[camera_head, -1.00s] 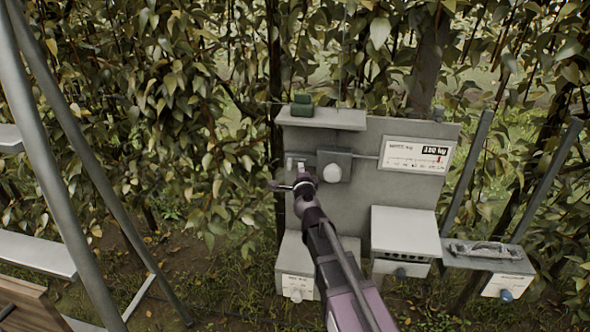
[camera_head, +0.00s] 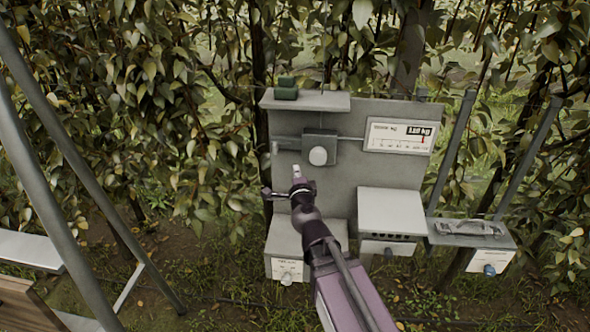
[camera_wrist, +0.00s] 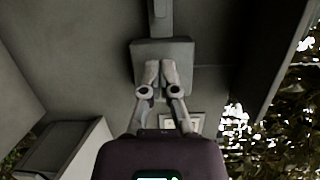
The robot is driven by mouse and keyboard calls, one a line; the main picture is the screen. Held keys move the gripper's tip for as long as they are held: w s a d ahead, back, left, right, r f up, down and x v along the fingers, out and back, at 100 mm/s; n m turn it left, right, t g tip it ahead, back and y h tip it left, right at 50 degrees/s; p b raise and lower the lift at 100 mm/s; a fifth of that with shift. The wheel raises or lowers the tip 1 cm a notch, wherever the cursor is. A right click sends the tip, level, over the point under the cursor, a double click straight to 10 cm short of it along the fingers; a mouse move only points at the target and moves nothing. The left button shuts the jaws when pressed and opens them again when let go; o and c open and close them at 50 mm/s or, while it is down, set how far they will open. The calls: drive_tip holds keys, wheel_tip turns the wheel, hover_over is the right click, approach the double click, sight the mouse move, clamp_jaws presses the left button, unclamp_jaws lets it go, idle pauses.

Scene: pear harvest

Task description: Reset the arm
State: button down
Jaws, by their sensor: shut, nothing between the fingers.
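My gripper (camera_head: 297,173) is in front of the grey panel (camera_head: 350,170), below the small grey box (camera_head: 320,148) with a round white knob. In the wrist view my gripper (camera_wrist: 162,68) has its two fingers together with nothing between them. The grey box also shows behind the fingertips in the wrist view (camera_wrist: 180,50). My gripper appears apart from the panel, though the exact gap is hard to judge. My arm extends from the lower middle of the head view.
A green block (camera_head: 286,88) sits on the top shelf (camera_head: 325,101). A scale display (camera_head: 400,136) is at upper right. Grey boxes (camera_head: 392,212) stand below, with a side tray (camera_head: 470,233) to the right. Ladder-like metal poles (camera_head: 90,170) stand at left. Leafy branches surround the panel.

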idle(0.4)
drive_tip(key=s+d+f+n+g+y, duration=0.2)
drive_tip(key=s+f+n+g, duration=0.1)
drive_tip(key=f+n+g, duration=0.4)
drive_tip(key=s+d+f+n+g+y, duration=0.1)
drive_tip(key=s+d+f+n+g, duration=0.3)
drive_tip(key=n, duration=0.4)
drive_tip(key=s+d+f+g+h, duration=0.3)
drive_tip(key=s+d, duration=0.2)
drive_tip(key=d, duration=0.2)
drive_tip(key=s+d+f+n+g+h, duration=0.1)
drive_tip(key=s+d+f+g+h, duration=0.2)
drive_tip(key=d, duration=0.4)
drive_tip(key=shift+s+d+f+g, duration=0.4)
drive_tip(key=shift+s+f, duration=0.4)
drive_tip(key=shift+s, duration=0.35)
